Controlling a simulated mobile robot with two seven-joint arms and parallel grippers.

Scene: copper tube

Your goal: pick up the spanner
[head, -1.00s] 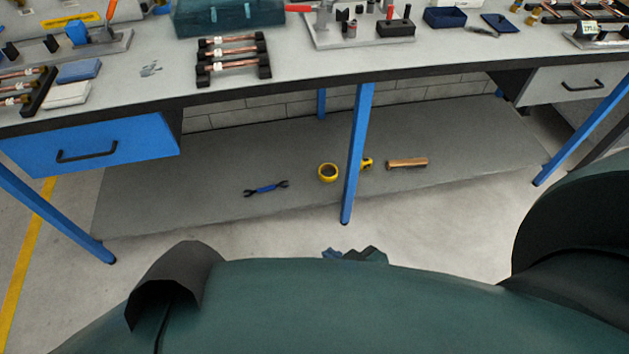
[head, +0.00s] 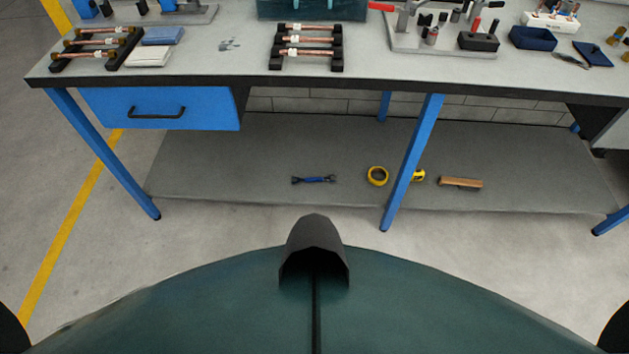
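The spanner (head: 314,180) has a blue handle and dark open ends. It lies flat on the grey lower shelf (head: 250,150) under the workbench, left of a yellow ring-shaped roll. Neither of my grippers shows in the head view, and nothing is seen touching the spanner.
A yellow roll (head: 377,176), a yellow tape measure (head: 418,176) partly behind a blue bench leg (head: 410,165), and a wooden-handled item (head: 461,183) share the shelf. A blue drawer (head: 160,108) hangs above left. The bench top (head: 200,70) overhangs the shelf and holds racks of copper tubes (head: 307,40).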

